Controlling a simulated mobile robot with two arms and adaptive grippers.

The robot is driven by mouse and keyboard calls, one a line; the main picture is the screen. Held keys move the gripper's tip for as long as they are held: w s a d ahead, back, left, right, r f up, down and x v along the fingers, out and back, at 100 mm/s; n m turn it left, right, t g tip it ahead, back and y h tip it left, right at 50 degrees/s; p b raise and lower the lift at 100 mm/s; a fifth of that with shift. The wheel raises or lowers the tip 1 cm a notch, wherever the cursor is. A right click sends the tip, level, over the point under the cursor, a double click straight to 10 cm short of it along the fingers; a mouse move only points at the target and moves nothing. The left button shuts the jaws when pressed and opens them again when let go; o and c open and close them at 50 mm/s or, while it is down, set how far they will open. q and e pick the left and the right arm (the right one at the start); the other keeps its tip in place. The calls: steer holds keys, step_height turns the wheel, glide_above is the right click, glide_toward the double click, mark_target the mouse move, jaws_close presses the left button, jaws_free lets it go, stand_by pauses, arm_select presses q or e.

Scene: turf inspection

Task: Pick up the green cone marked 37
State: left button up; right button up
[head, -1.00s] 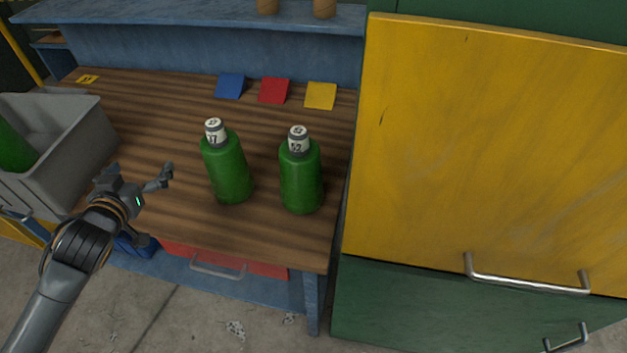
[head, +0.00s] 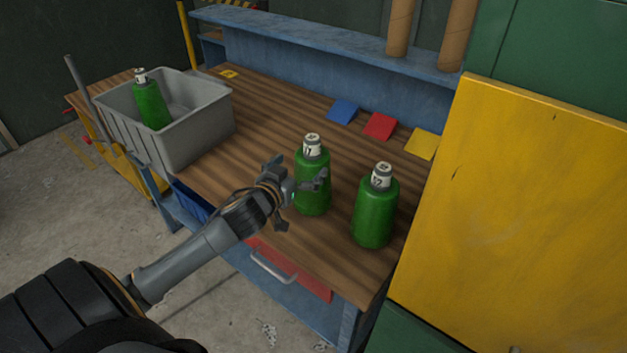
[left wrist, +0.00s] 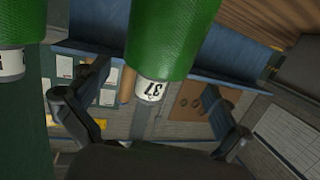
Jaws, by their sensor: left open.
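The green cone marked 37 (head: 312,192) looks like a bottle with a white, numbered neck. It stands upright on the wooden bench top, the left of two side by side. In the left wrist view, which is upside down, its label reads 37 (left wrist: 149,90) and it shows between the spread fingers. My left gripper (head: 301,204) is open at its near left side, one finger overlapping it in the head view. I cannot tell whether they touch. My right gripper is not in view.
A second green cone (head: 375,215) stands close on the right. A grey bin (head: 196,137) at the left holds another green cone (head: 151,105). Blue, red and yellow cards (head: 380,126) lie behind. A yellow cabinet door (head: 520,200) borders the bench on the right.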

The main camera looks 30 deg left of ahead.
mark_target(313, 155)
arm_select(q)
steer(key=shift+w+a, duration=0.1)
steer(key=shift+w, duration=0.5)
steer(key=x, duration=0.1)
steer(key=p+x, duration=0.1)
steer(key=x, duration=0.2)
steer(key=shift+w, duration=0.2)
steer(key=shift+s, duration=0.1)
steer(key=c, duration=1.4)
steer(key=shift+r, duration=0.1)
steer(key=shift+c, duration=1.4)
